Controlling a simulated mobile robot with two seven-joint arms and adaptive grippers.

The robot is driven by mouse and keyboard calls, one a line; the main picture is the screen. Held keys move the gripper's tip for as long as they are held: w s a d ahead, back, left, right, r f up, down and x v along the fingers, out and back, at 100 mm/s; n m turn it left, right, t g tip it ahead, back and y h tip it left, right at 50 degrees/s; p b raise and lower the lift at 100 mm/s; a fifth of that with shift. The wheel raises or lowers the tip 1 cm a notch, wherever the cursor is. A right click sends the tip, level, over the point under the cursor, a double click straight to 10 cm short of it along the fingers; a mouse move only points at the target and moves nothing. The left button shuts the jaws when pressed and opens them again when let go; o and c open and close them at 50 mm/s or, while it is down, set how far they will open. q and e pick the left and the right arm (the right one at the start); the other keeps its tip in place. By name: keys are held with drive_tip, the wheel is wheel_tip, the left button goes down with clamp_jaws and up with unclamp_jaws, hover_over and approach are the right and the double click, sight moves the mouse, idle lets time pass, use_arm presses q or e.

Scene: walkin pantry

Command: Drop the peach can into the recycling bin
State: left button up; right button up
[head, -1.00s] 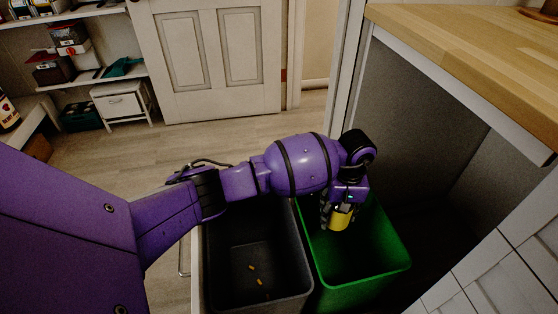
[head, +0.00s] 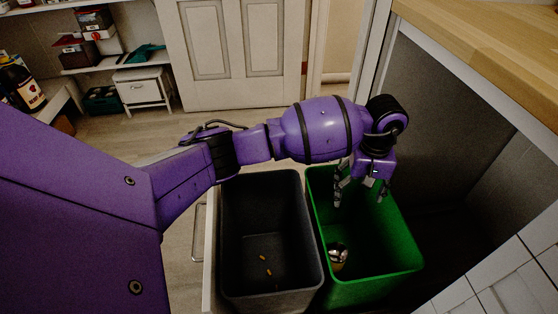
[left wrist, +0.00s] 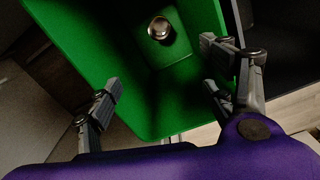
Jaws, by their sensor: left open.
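The peach can (head: 338,256) is down inside the green recycling bin (head: 372,285), apart from my gripper. In the left wrist view the can (left wrist: 159,28) shows its round metal end at the bottom of the green bin (left wrist: 110,55). My left gripper (head: 362,192) is open and empty above the bin opening. Its spread fingers also show in the left wrist view (left wrist: 165,102). My right gripper is not in view.
A dark grey bin (head: 240,270) with a few small orange bits stands left of the green bin. A wooden counter (head: 490,50) overhangs on the right. A white door (head: 232,50) and open floor lie behind.

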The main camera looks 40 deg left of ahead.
use_arm(q)
drive_tip(key=shift+r, duration=2.4)
